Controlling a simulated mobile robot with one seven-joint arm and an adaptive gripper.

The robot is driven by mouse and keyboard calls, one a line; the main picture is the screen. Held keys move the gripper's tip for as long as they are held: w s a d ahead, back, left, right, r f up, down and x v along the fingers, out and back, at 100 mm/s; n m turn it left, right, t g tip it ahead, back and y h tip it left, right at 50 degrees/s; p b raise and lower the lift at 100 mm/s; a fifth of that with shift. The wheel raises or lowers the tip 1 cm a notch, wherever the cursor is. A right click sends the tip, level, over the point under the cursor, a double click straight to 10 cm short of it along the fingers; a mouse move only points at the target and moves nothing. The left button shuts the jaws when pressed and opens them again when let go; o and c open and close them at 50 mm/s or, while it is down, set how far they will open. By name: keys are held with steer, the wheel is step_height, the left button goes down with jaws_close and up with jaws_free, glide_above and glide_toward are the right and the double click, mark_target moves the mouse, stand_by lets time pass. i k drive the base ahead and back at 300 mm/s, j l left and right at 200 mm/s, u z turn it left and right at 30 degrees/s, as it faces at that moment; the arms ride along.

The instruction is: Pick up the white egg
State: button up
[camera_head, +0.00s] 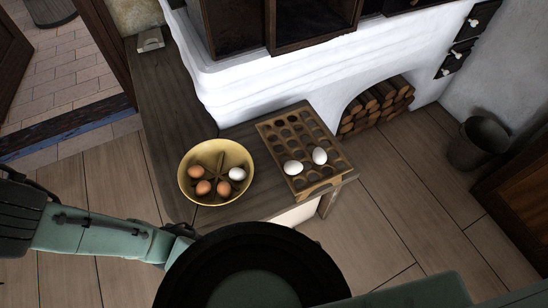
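A white egg (237,174) lies in the yellow bowl (186,196), at its right side, with several brown eggs (203,188). Two more white eggs sit in the wooden egg tray (270,137): one is at the left (293,167) and the other is a little right and farther back (319,156). All three white eggs look alike. My arm comes in at the left edge, below and left of the bowl, apart from all the eggs. I cannot make out gripper fingers in this view.
The bowl and tray stand side by side on a dark wooden bench (165,120) against the white stove (260,85). Firewood (377,104) fills the stove's arched opening. A dark bucket (478,143) stands at the right. The floor in front is clear.

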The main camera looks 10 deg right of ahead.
mark_target(235, 174)
steer(key=l, duration=0.35)
steer(key=i+l, duration=0.1)
steer(key=l, duration=0.3)
steer(key=l+u, duration=0.45)
steer(key=l, duration=0.55)
steer(key=u, duration=1.2)
